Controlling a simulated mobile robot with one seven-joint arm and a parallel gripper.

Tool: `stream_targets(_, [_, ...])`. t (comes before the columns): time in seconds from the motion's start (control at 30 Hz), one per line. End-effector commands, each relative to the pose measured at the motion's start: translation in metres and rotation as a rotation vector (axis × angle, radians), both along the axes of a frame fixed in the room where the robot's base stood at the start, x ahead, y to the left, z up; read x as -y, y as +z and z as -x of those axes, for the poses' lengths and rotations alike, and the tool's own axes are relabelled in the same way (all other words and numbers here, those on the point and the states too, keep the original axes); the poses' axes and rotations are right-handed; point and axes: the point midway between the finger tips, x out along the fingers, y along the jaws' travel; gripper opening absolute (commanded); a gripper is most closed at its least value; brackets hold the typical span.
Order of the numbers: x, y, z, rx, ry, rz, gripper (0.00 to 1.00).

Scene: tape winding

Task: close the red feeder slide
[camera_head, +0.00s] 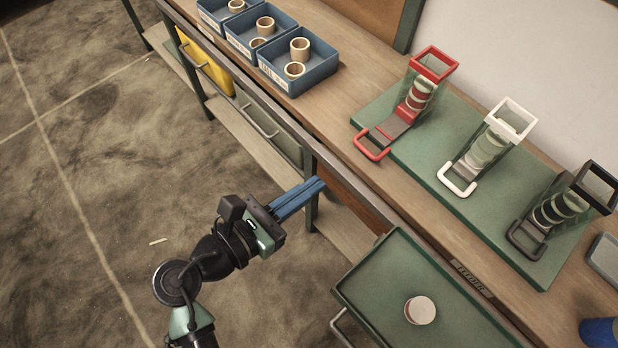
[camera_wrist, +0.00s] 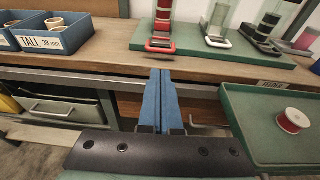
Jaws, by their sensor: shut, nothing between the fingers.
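The red feeder (camera_head: 433,64) stands at the left end of a green base plate on the bench, with several red and white rolls stacked inside. Its red slide handle (camera_head: 371,149) sticks out at the front, with the grey slide bed showing between handle and tower. In the wrist view the red handle (camera_wrist: 160,46) lies just beyond my fingertips. My gripper (camera_head: 322,183) has its blue fingers together and empty, in front of the bench edge and apart from the handle. It also shows in the wrist view (camera_wrist: 161,73).
A white feeder (camera_head: 511,119) and a black feeder (camera_head: 597,184) share the green base plate (camera_head: 455,207). Blue bins (camera_head: 299,84) with tan rings stand at the left. A green tray (camera_head: 378,290) holding one roll (camera_head: 420,310) juts out at the bench front.

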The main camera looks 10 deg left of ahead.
Motion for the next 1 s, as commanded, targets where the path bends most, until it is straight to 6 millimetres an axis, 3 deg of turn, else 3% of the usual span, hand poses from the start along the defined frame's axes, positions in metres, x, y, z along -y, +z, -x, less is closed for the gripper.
stream_targets(0.3, [0.04, -0.015, -0.056, 0.003, -0.005, -0.001, 0.0])
stream_targets(0.5, [0.054, -0.021, -0.077, 0.003, -0.001, 0.0, 0.0])
stream_targets(1.0, [0.059, -0.022, -0.085, 0.001, 0.001, -0.002, 0.0])
